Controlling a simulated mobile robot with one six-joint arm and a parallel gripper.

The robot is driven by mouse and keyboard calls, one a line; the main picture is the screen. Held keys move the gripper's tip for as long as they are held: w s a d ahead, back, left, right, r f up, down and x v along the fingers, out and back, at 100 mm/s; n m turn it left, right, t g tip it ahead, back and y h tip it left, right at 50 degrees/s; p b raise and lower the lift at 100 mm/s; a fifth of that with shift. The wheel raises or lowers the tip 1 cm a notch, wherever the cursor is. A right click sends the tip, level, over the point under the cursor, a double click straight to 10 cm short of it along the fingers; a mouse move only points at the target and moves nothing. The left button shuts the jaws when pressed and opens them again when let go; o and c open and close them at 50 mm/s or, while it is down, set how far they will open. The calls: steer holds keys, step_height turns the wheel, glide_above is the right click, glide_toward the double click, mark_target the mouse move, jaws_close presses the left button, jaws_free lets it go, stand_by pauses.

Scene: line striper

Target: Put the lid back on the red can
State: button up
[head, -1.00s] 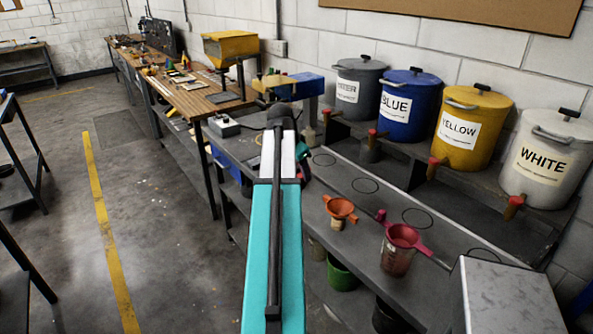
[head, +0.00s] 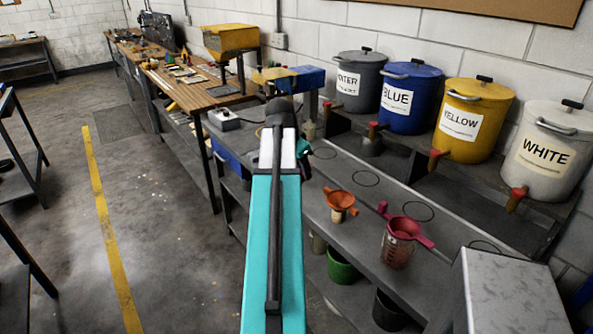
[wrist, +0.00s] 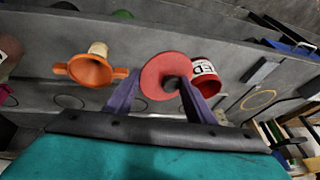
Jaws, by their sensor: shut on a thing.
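The red lid (wrist: 160,72) is a round disc with a dark knob, in the middle of the wrist view. My gripper (wrist: 160,82) has its two dark fingers on either side of the lid and is shut on it. The red can (wrist: 207,76), with a white label reading RED, is right beside the lid in the wrist view. The lid covers part of the can's outline there, and the gap between them cannot be told.
An orange funnel (head: 340,199) and a red funnel (head: 403,228) in a clear jug stand on the grey bench (head: 385,270). Blue (head: 409,100), yellow (head: 474,120) and white (head: 544,150) buckets line the back shelf. A metal box (head: 505,290) is at the near right.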

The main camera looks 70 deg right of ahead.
steer(key=shift+w+a, duration=0.1)
steer(key=shift+w, duration=0.15)
steer(key=w+a+n+t+y, duration=0.15)
steer(key=w+a+n, duration=0.45)
steer(key=w+a, duration=0.9)
steer(key=w+a+n+t, duration=0.3)
steer(key=w+a+n, duration=0.3)
steer(key=w+a, duration=0.85)
steer(key=w+a+n+y, duration=0.1)
steer(key=w+a+n, duration=0.3)
steer(key=a, duration=0.8)
steer(key=w+a+n+y+b, duration=0.1)
steer(key=w+a+n, duration=0.3)
steer(key=a, duration=0.8)
steer(key=w+a+n+y, duration=0.3)
steer(key=w+a, duration=0.4)
steer(key=a, duration=0.4)
steer(key=shift+a+f+n+t, duration=0.35)
steer(key=shift+a+n, duration=0.05)
steer(key=shift+n, duration=0.3)
